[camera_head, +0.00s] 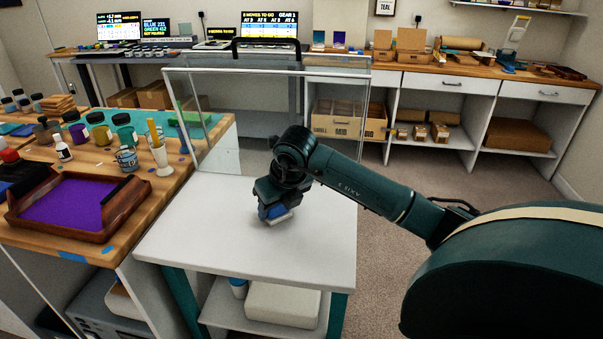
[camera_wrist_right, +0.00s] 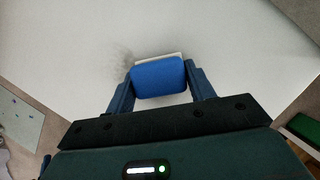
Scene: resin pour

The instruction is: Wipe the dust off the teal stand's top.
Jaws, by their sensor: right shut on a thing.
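The teal stand (camera_head: 180,240) has a white top and teal legs, and stands in the middle of the head view. Its white top (camera_wrist_right: 60,45) fills most of the right wrist view. My right gripper (camera_head: 272,208) is low over the middle of the top, shut on a blue block with a pale underside (camera_wrist_right: 158,78). The block is at the top's surface; whether it touches cannot be told. A grey dust smudge (camera_wrist_right: 120,60) shows on the top just left of the block in the wrist view. The head view shows no clear dust. My left gripper is not in view.
A clear cover with a black handle (camera_head: 266,42) is behind the top. A wooden bench (camera_head: 130,235) at the left holds paint jars, a cup and a tray of purple resin (camera_head: 75,203). The stand's lower shelf holds a white block (camera_head: 283,304).

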